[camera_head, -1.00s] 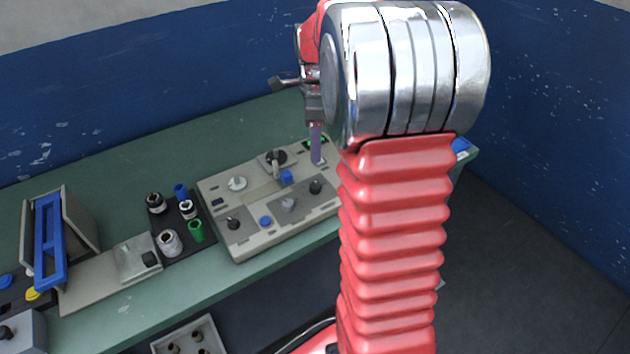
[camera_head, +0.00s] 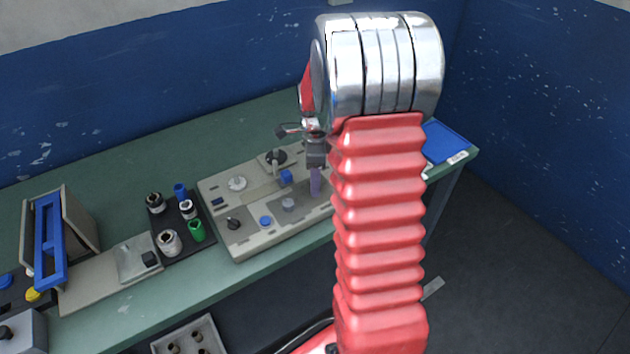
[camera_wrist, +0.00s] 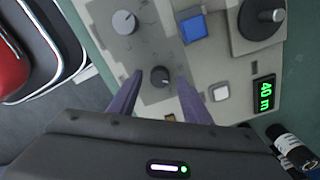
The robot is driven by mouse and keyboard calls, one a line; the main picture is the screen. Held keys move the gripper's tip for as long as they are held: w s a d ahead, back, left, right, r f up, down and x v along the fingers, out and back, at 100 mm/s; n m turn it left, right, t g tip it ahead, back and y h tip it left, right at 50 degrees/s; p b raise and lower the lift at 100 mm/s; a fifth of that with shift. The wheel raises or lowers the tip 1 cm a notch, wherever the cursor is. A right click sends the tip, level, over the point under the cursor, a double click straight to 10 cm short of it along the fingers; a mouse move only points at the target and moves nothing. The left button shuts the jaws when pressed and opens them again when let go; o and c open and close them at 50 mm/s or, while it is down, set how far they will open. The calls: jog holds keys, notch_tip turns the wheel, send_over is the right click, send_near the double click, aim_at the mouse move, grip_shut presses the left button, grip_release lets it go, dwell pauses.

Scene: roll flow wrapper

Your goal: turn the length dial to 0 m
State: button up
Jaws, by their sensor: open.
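The control panel (camera_head: 262,238) lies on the green bench, with several knobs and buttons on it. In the wrist view a small dark dial (camera_wrist: 160,76) stands between the fingertips of my gripper (camera_wrist: 159,79). The gripper is open, one finger on each side of the dial; I cannot tell whether either touches it. A display (camera_wrist: 264,95) reads 40 m in green. No label for the length dial is readable. In the head view my gripper (camera_head: 315,182) is over the panel's right part and hides the dial.
A grey knob (camera_wrist: 124,22), a blue button (camera_wrist: 193,28), a white button (camera_wrist: 221,92) and a large black knob (camera_wrist: 262,16) are near the gripper. A black mat (camera_head: 180,212) with sockets is left of the panel. A blue tray (camera_head: 446,141) lies at the bench's right end.

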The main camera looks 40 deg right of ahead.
jog(key=shift+f, duration=0.55)
jog(key=shift+c, duration=0.6)
jog(key=c, duration=0.9)
